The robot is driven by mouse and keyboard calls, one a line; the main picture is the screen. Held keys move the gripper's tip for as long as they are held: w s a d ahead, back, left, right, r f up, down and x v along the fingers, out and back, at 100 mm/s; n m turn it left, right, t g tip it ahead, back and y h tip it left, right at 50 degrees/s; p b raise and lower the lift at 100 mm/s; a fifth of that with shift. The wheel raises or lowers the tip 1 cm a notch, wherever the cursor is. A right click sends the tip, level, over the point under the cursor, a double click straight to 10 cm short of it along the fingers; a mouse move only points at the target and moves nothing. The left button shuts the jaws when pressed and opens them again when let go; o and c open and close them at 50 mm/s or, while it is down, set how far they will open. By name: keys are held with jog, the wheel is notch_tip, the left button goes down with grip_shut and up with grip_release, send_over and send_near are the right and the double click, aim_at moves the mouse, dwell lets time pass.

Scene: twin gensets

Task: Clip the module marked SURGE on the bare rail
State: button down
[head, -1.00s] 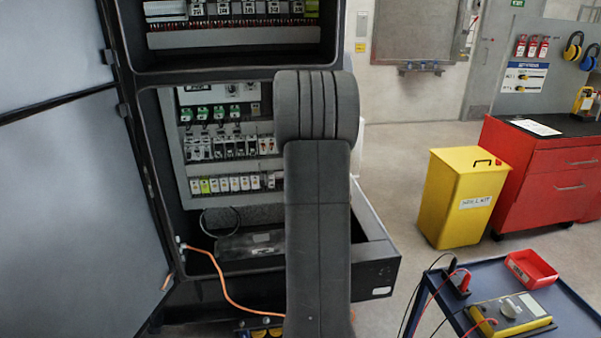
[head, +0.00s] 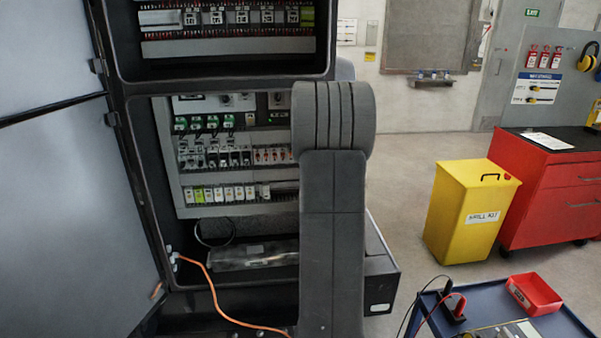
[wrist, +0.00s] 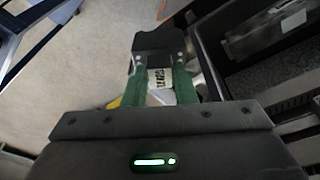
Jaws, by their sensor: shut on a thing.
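My gripper (wrist: 157,88) shows in the wrist view, its green fingers shut on a module. A white label (wrist: 160,78) with dark letters shows between the fingers; it is too small and turned to read surely. A dark blocky part (wrist: 158,40) lies beyond the fingertips. In the head view my arm hides the gripper and module. The open cabinet (head: 163,150) holds rows of modules. The lower row (head: 222,193) has white modules and a yellow-green one. To their right a pale strip (head: 285,187) runs behind my arm; I cannot tell if it is the bare rail.
The cabinet door (head: 60,200) stands open at left. An orange cable (head: 212,290) hangs from the cabinet's lower left. A yellow spill kit bin (head: 460,220), a red tool cabinet (head: 550,190) and a blue trolley (head: 570,325) with a red tray (head: 534,294) stand at right.

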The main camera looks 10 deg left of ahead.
jog(key=s+f+n, duration=0.1)
jog(key=s+f, duration=0.2)
jog(key=f, duration=0.4)
jog(key=s+f+n, duration=0.2)
jog(key=s+f, duration=0.2)
jog(key=f, duration=0.4)
jog(key=shift+s+f+y, duration=0.15)
jog(key=shift+f+y, duration=0.05)
jog(key=shift+y, duration=0.1)
jog(key=shift+a, duration=0.1)
